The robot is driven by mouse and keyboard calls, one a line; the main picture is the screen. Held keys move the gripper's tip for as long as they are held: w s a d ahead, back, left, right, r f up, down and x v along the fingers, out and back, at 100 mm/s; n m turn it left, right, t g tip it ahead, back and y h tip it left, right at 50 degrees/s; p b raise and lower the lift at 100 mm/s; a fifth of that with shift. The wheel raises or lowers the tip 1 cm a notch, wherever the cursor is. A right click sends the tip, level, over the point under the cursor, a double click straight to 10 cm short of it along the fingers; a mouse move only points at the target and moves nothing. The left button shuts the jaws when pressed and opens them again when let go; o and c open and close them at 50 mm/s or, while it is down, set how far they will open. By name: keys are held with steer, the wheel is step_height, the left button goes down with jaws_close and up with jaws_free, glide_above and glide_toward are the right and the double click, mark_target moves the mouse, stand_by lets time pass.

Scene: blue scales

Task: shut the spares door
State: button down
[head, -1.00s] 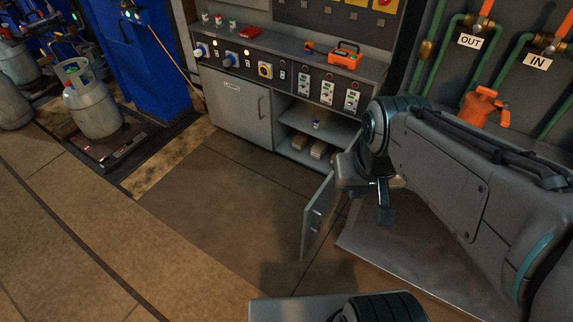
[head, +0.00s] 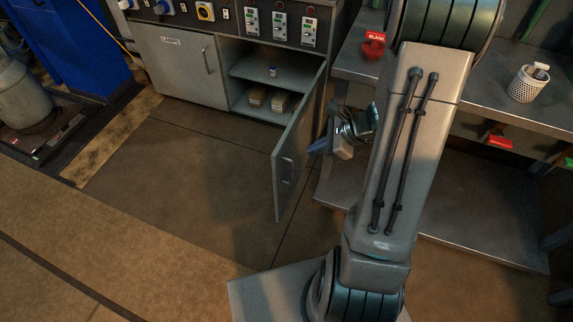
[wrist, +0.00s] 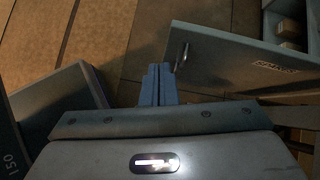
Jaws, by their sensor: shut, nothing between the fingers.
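The spares door (head: 297,150) is a grey panel standing wide open, hinged at the right side of the open cabinet bay. My gripper (head: 318,147) is to the right of the door, on the side away from the open bay. Its blue fingers (wrist: 158,85) are closed together and empty, close to the door's handle end. I cannot tell whether they touch it.
The open bay (head: 262,68) has a shelf with a small blue-and-white item and pale blocks below. A shut grey door (head: 180,65) is left of it. A metal bench (head: 450,235) with a low shelf stands right, behind my arm. Floor left of the door is clear.

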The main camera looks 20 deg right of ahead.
steer(key=w+d+f+m+t+b, duration=0.1)
steer(key=d+f+m+b, duration=0.15)
steer(key=f, duration=0.35)
steer(key=b, duration=0.3)
glide_toward(279, 162)
steer(key=shift+m, duration=0.35)
steer(key=x, duration=0.5)
steer(key=shift+s+d+f, duration=0.25)
steer(key=shift+f, duration=0.15)
steer(key=shift+w+a, duration=0.4)
steer(key=shift+a, duration=0.15)
steer(key=shift+w+a, duration=0.1)
